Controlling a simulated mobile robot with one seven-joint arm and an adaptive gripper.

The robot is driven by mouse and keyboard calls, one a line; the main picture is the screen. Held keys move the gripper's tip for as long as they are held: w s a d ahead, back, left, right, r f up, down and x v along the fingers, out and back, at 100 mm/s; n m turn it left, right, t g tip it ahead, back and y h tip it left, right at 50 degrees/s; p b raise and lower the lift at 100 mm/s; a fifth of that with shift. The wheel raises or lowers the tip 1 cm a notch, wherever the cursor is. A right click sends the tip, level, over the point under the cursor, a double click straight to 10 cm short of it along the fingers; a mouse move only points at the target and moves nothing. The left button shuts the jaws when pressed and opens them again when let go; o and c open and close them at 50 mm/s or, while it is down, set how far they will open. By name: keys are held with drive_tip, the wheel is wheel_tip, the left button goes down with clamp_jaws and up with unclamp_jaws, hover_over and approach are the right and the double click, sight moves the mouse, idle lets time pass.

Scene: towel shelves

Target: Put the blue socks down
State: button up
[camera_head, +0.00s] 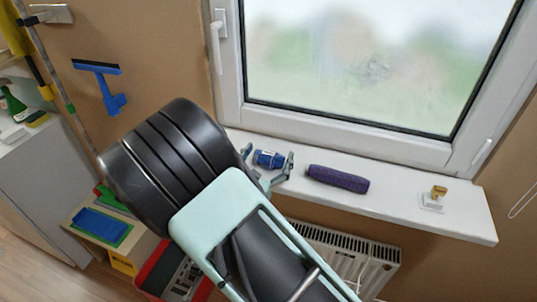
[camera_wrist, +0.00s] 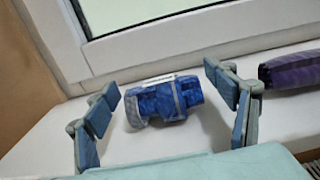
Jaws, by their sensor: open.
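The blue socks (camera_head: 268,159) are a small blue bundle with a pale band, lying on the white windowsill. In the wrist view the blue socks (camera_wrist: 164,101) lie on the sill near the window frame, between and a little beyond my fingers. My gripper (camera_head: 268,169) reaches over the sill from the front. In the wrist view my gripper (camera_wrist: 164,92) is open, with one finger on each side of the socks and a visible gap to each. The front underside of the socks is clear of the fingers.
A purple rolled item (camera_head: 338,179) lies on the windowsill (camera_head: 400,205) just right of my gripper; it also shows in the wrist view (camera_wrist: 291,70). A small gold object on a white base (camera_head: 436,198) stands farther right. The window frame (camera_head: 340,135) rises behind. A radiator (camera_head: 345,258) is below.

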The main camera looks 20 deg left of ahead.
drive_tip(key=shift+r, duration=0.2)
drive_tip(key=s+b, duration=0.1)
drive_tip(key=s, duration=1.1)
drive_tip(key=shift+a, duration=0.45)
